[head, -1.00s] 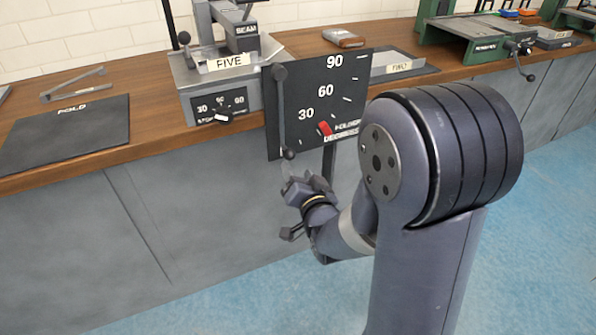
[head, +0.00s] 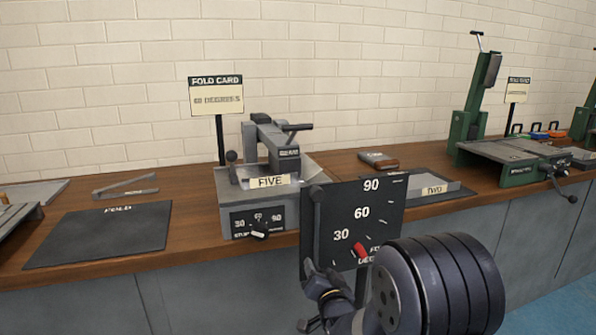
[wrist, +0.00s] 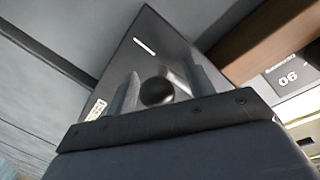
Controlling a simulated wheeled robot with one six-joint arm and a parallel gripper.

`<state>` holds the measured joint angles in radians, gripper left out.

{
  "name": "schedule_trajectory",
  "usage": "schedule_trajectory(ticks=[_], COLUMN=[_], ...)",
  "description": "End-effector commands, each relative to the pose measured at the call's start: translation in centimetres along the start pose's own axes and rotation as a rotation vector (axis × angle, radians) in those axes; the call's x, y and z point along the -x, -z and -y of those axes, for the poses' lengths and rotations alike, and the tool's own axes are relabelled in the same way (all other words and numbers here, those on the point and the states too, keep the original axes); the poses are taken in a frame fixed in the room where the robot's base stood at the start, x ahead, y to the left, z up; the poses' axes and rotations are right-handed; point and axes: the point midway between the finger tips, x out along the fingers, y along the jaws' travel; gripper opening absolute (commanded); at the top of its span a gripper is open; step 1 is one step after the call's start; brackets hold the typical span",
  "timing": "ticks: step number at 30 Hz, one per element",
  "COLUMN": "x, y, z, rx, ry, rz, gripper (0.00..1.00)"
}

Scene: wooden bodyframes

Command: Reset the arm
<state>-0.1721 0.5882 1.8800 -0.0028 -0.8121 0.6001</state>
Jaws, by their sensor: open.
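My gripper (head: 322,288) is low in front of the bench in the head view, by the lower left corner of the black angle board (head: 355,222) marked 30, 60 and 90. In the wrist view the two fingers of my gripper (wrist: 162,92) stand apart, with a dark round knob (wrist: 156,91) showing between them against a dark panel. I cannot tell whether they touch the knob. The board has a red pointer (head: 360,250) near its lower part, below the 30 mark.
A grey machine labelled FIVE (head: 265,195) stands on the wooden bench behind, with a dial. A fold card sign (head: 216,97) stands behind it. A dark FOLD mat (head: 100,233) lies left. A green machine (head: 515,152) stands right. Blue floor (head: 560,308) shows lower right.

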Motion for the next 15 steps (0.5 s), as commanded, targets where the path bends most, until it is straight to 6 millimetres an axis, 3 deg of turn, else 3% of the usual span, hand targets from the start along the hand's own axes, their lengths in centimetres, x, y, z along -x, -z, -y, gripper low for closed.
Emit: schedule_trajectory(ticks=[15], x=[-0.38], y=[0.23], z=[-0.39], rx=[0.021], ry=[-0.002], rz=[-0.002], gripper=[0.50])
